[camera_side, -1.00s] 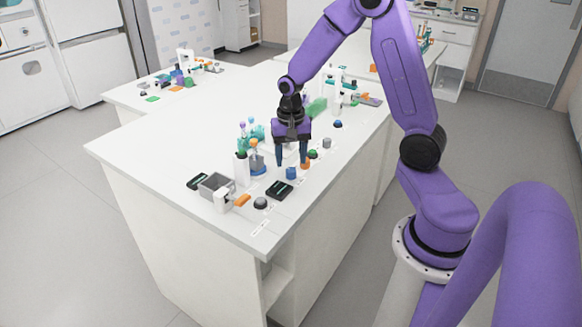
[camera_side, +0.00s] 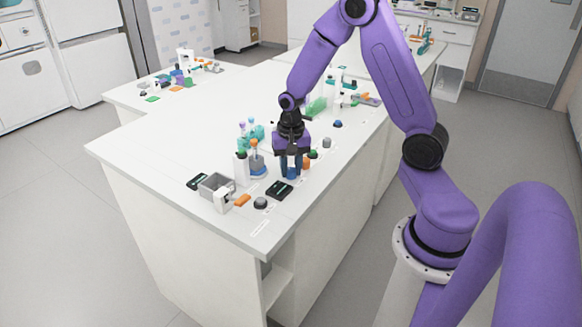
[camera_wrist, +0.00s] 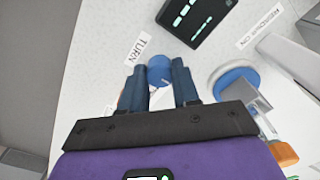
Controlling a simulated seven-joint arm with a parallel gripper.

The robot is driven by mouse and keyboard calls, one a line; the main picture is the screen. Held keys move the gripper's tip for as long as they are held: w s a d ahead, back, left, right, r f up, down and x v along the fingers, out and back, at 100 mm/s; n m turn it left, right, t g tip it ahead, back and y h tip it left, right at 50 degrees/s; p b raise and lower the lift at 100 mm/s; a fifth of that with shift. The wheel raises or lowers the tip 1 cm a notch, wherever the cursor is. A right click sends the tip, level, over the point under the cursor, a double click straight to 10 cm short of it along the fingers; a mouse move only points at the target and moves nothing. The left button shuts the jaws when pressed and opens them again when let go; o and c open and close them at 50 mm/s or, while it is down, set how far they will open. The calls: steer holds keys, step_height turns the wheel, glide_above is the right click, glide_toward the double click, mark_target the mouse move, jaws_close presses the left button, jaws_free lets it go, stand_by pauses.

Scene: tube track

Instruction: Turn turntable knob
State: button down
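The blue turntable knob (camera_wrist: 160,68) sits on the white bench beside a label reading TURN. In the side view it is mostly hidden low between my fingers (camera_side: 291,174). My gripper (camera_wrist: 159,72) points down, and its two dark blue fingers are drawn in on either side of the knob. The fingertips appear to touch its sides. The turntable (camera_wrist: 232,82) is a blue disc with a grey piece on it, to the right of the knob in the wrist view. It also shows left of my gripper in the side view (camera_side: 258,171).
A black display box (camera_side: 279,190) stands close in front of the knob. A dark round button (camera_side: 261,203), an orange block (camera_side: 243,200) and a grey bin (camera_side: 214,184) lie to the left. A green knob (camera_side: 313,154) and a grey knob (camera_side: 327,143) are behind, to the right.

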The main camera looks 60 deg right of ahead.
steer(key=shift+n, duration=0.3)
steer(key=n, duration=1.1)
steer(key=shift+n, duration=2.1)
steer(key=c, duration=0.8)
jaws_free()
steer(key=shift+r, duration=0.15)
